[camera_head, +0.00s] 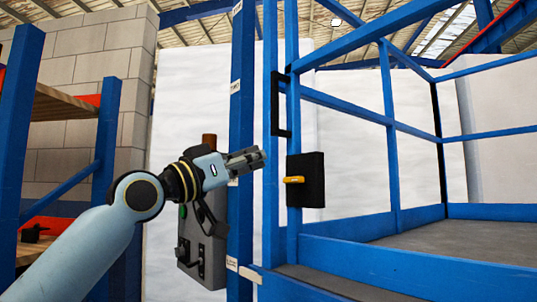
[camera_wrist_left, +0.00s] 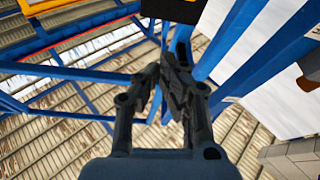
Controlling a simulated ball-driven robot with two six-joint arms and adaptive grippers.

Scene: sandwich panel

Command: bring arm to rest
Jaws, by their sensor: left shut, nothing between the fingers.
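My left arm comes in from the left in the head view. Its gripper (camera_head: 262,157) is shut and empty, in front of the blue post (camera_head: 241,120) and left of the black latch box. In the left wrist view the gripper's fingers (camera_wrist_left: 168,65) are together with nothing between them, against the roof and blue beams. My right gripper is in neither view.
A black box with a yellow handle (camera_head: 294,180) and a black pull handle (camera_head: 275,104) sit on the blue cage frame. A grey control box (camera_head: 205,250) hangs behind my arm. A shelf rack (camera_head: 62,104) stands at left. The cage floor (camera_head: 465,240) is bare.

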